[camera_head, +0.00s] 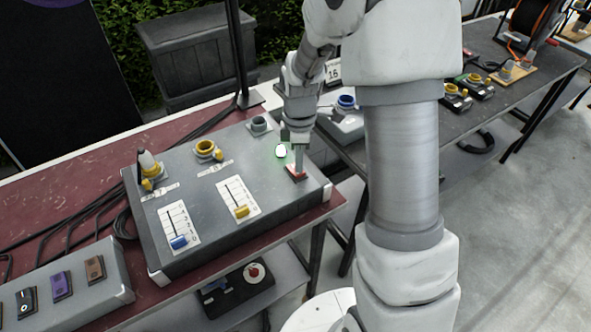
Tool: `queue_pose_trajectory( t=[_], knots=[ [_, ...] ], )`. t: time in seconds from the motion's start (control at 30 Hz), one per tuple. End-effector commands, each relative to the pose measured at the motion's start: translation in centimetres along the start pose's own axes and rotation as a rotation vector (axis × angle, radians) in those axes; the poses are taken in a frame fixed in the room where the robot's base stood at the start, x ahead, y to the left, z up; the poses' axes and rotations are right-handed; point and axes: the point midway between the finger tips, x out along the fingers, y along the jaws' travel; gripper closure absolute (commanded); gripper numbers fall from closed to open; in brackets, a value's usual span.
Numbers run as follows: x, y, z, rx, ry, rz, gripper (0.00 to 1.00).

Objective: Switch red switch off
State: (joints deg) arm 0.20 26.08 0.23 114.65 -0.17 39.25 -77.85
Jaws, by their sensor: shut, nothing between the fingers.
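The red switch (296,173) sits on the top face of a grey control box (205,222), near its right end. My gripper (298,168) points down at it from above, its fingers shut. The fingertips are at the switch, touching it or just over it; I cannot tell which. They hide part of the switch, so its on or off position is not clear. A bright green-white light (281,151) glows just left of the fingers.
A smaller switch panel (70,285) is at the lower left. A second table (500,65) is at the right.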

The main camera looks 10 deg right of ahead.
Motion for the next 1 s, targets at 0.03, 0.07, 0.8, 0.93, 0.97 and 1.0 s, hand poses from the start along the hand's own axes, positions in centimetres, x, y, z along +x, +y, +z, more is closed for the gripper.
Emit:
queue_pose_trajectory(
  t=[0.03, 0.07, 0.8, 0.93, 0.97, 1.0],
  knots=[
    [0.2, 0.0, 0.0, 0.0, 0.0, 0.0, 1.0],
    [0.2, 0.0, 0.0, 0.0, 0.0, 0.0, 1.0],
    [1.3, 0.0, 0.0, 0.0, 0.0, -0.001, 1.0],
    [1.1, 0.0, 0.0, 0.0, 0.0, -0.001, 1.0],
    [0.9, 0.0, 0.0, 0.0, 0.0, -0.001, 1.0],
    [0.7, 0.0, 0.0, 0.0, 0.0, 0.0, 1.0]
  ],
)
